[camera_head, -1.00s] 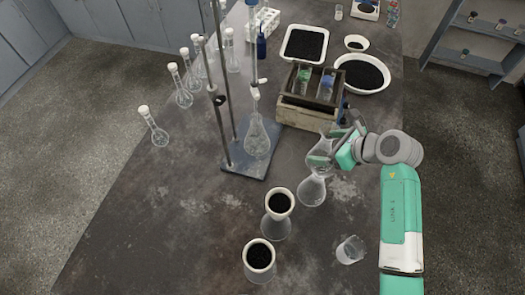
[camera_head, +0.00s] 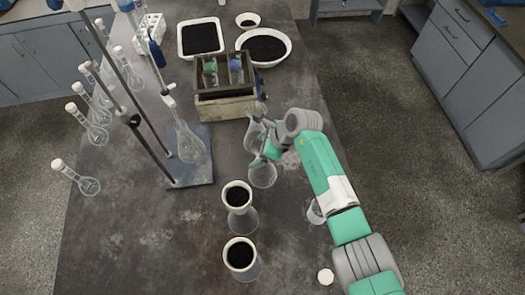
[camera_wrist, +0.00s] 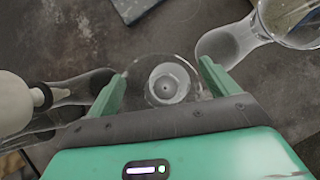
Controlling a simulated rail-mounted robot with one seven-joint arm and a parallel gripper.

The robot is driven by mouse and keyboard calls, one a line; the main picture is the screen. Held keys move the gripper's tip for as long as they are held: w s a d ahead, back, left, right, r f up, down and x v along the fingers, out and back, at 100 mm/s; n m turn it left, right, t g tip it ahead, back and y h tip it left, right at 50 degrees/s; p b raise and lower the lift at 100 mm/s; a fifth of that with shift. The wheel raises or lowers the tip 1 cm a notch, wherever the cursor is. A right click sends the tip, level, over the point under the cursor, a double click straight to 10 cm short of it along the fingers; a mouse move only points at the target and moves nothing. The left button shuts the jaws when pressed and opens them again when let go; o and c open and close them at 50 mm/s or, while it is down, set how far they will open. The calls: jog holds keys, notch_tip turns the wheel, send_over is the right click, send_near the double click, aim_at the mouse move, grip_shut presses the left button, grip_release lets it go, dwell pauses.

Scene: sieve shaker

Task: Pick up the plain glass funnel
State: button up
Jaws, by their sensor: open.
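The plain clear glass funnel (camera_head: 255,137) stands at a clear flask (camera_head: 262,174) on the dark table in the head view. My gripper (camera_head: 266,146) is close beside the funnel, on its right. The wrist view shows my gripper (camera_wrist: 160,88) open, with a round clear glass piece (camera_wrist: 168,82) between its fingers; it looks like the funnel seen from above. I cannot tell whether either finger touches it.
Two white funnels with black granules, a nearer one (camera_head: 240,254) and a farther one (camera_head: 237,196), stand in front. A wooden crate (camera_head: 225,107) is behind. A retort stand base (camera_head: 190,170) is left. A beaker (camera_head: 316,212) is partly behind my arm.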

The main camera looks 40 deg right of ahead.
jog(key=c, duration=1)
jog(key=shift+c, duration=0.2)
jog(key=shift+r, duration=0.15)
